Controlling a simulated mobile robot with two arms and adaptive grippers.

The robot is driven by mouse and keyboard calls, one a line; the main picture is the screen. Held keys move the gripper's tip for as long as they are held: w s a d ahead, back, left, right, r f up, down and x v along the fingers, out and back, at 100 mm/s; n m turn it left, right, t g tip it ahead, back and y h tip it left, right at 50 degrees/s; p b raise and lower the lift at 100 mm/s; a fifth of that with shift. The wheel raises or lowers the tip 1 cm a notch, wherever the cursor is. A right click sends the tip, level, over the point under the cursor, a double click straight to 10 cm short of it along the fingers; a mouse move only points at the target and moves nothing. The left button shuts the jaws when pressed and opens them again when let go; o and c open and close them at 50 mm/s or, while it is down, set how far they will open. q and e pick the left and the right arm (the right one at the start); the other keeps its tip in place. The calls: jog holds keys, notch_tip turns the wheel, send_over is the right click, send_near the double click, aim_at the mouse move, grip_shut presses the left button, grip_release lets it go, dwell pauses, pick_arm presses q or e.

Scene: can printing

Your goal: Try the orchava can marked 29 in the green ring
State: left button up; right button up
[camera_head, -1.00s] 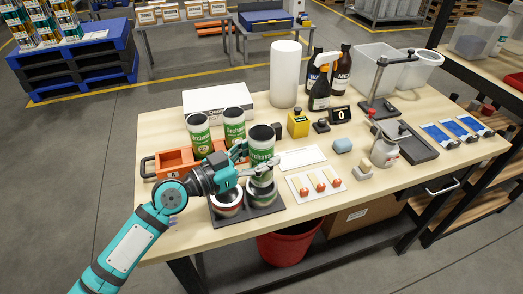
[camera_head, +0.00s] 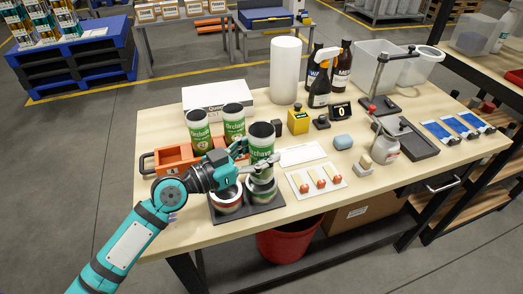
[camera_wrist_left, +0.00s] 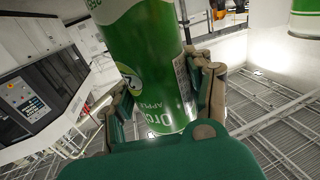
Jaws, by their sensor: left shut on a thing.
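My left gripper (camera_head: 262,163) is shut on a green and white Orchava can (camera_head: 262,145). The can is upright, over the right-hand ring (camera_head: 262,191) on the dark plate (camera_head: 266,204); whether its lower end is inside the ring I cannot tell. The left-hand ring (camera_head: 226,204) on the plate has a red band and looks empty. In the left wrist view the held can (camera_wrist_left: 145,60) fills the space between my fingers (camera_wrist_left: 165,110); its number is not readable. Two more Orchava cans (camera_head: 199,131) (camera_head: 234,125) stand behind to the left. My right gripper is out of view.
An orange crate (camera_head: 174,160) is left of the plate. A white card with several small red-tipped pieces (camera_head: 315,181) lies to the right. Behind are a white box (camera_head: 210,98), a yellow block (camera_head: 298,121) and a display reading 0 (camera_head: 341,111).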

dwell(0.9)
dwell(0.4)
pick_arm(q)
jog(key=shift+f+b, duration=1)
jog(key=shift+b, duration=0.3)
dwell(1.3)
jog(key=shift+r+p, duration=0.95)
jog(key=shift+r, duration=0.65)
